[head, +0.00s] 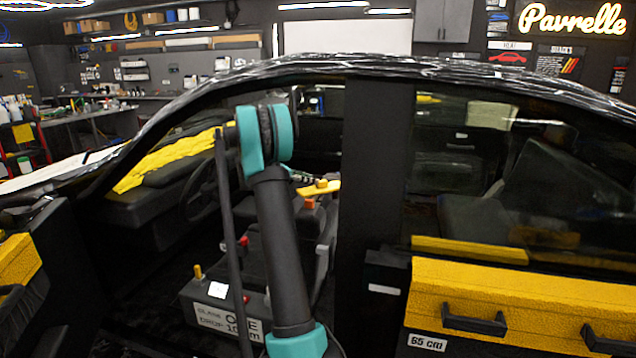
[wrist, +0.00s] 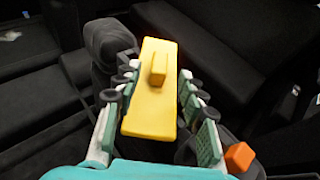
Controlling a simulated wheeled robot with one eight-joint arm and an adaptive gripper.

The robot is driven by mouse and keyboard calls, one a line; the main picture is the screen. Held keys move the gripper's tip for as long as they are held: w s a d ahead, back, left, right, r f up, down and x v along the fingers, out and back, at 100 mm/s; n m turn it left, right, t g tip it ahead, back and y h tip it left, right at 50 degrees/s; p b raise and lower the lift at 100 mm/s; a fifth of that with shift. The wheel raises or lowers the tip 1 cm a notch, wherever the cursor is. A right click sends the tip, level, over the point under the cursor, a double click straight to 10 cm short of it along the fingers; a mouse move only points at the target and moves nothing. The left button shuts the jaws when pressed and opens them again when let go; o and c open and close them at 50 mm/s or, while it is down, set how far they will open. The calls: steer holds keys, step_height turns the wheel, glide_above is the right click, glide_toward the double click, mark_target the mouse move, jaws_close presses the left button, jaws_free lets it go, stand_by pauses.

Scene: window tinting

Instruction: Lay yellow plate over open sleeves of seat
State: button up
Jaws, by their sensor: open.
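The yellow plate (wrist: 150,108), with a raised yellow block on top, lies between the spread fingers of my gripper (wrist: 158,82) in the wrist view. The gripper is open, with fingers along both long sides of the plate; I cannot tell whether they touch it. In the head view the plate (head: 322,188) looks level at the top of the dark seat (head: 310,222), and my gripper (head: 303,178) is partly hidden behind my arm. An orange piece (head: 310,203) shows just below the plate; an orange block (wrist: 239,157) shows at lower right in the wrist view. The open sleeves are not visible.
The car's dark pillar (head: 375,190) stands right of my arm, and the roof edge (head: 340,66) passes above. The steering wheel (head: 203,188) is at left. A labelled grey box (head: 222,312) with red and yellow knobs is low in the doorway. A yellow door panel (head: 515,300) is at right.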

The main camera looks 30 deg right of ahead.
steer(key=v, duration=0.6)
steer(key=s+a+f+m+t+y, duration=0.1)
steer(key=s+a+f+m+y, duration=0.3)
steer(key=s+a, duration=0.8)
steer(key=s+a+f+m+t+y, duration=0.2)
steer(key=s+a+f+m+y, duration=0.3)
steer(key=s+a, duration=0.6)
steer(key=s+a+f+m+t+y, duration=0.2)
steer(key=s+a+f+m+y, duration=0.2)
steer(key=s+a+f+m, duration=0.4)
steer(key=s+a+f, duration=0.2)
steer(key=s+a, duration=0.2)
steer(key=s, duration=0.3)
steer(key=shift+a, duration=0.3)
